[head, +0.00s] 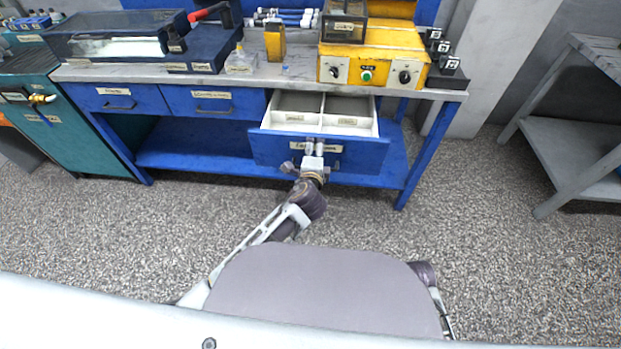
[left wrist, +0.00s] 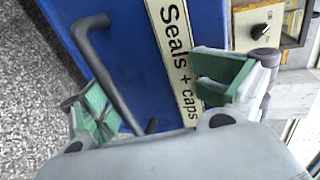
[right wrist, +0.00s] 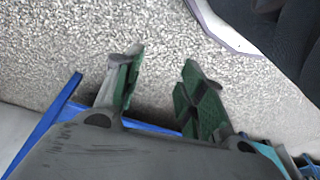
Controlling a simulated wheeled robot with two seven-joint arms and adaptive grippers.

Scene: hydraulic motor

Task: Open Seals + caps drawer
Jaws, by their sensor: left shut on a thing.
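The blue Seals + caps drawer (head: 366,156) stands pulled out from under the right part of the workbench, with its light inside compartments showing. Its label (left wrist: 172,62) reads "Seals + caps" in the left wrist view. My left gripper (head: 313,158) is at the drawer front and is shut on the dark bar handle (left wrist: 103,65). The gripper hides most of the handle in the head view; the exact contact is hidden in the wrist view. My right gripper (right wrist: 158,80) is open and empty over the speckled floor, and hidden in the head view.
Two shut blue drawers, one on the left (head: 119,99) and one in the middle (head: 212,103), sit beside the open one. A yellow control box (head: 375,62) stands on the bench above. A grey table (head: 590,150) is at right. The floor before the bench is clear.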

